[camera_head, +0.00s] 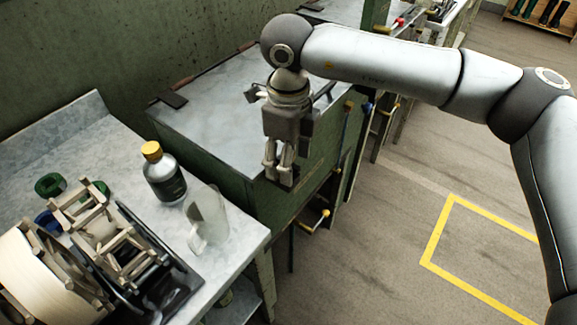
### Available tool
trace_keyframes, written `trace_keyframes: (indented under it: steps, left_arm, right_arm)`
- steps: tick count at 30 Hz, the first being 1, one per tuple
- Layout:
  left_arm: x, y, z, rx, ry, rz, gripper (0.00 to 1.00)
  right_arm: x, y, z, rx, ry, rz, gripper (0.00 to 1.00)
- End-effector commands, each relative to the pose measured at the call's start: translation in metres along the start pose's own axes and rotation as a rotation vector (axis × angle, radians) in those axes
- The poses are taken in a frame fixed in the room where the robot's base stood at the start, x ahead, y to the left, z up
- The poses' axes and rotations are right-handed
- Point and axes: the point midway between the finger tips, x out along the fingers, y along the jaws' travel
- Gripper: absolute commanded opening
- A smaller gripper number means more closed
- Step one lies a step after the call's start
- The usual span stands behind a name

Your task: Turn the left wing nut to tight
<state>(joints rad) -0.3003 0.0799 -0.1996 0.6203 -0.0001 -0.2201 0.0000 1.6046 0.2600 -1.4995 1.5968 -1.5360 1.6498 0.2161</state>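I cannot pick out a wing nut for certain in the head view; any on the wooden reel device (105,240) is too small or hidden to tell. This device stands at the lower left, with several wooden reel frames on a dark base. My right gripper (279,178) hangs fingers down in front of the near edge of the green cabinet, apart from the device and to its right. Its fingers look close together, but I cannot tell if they are open or shut. Nothing shows held in it. My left gripper is not in view.
A dark bottle with a yellow cap (165,176) and a clear jug (207,220) stand on the grey bench (235,245). Green (50,184) and blue (47,222) round items lie at its left. The green cabinet (215,125) has yellow-tipped levers. Floor at right is clear.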

Motion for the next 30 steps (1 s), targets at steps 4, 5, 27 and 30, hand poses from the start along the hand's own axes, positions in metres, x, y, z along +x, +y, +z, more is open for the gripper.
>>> trace_keyframes:
  steps: [4,5,27,30]
  left_arm:
    - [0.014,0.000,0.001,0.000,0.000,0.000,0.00]
    - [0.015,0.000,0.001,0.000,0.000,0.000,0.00]
    - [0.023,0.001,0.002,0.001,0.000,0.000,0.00]
    - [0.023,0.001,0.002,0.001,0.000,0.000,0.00]
  right_arm:
    - [0.003,0.000,0.000,0.086,-0.002,-0.001,0.33]
    - [0.002,0.000,0.000,0.100,-0.001,-0.001,0.33]
    - [-0.001,0.000,0.000,0.200,-0.001,-0.001,0.33]
    - [-0.001,0.000,0.000,0.200,-0.001,-0.001,0.65]
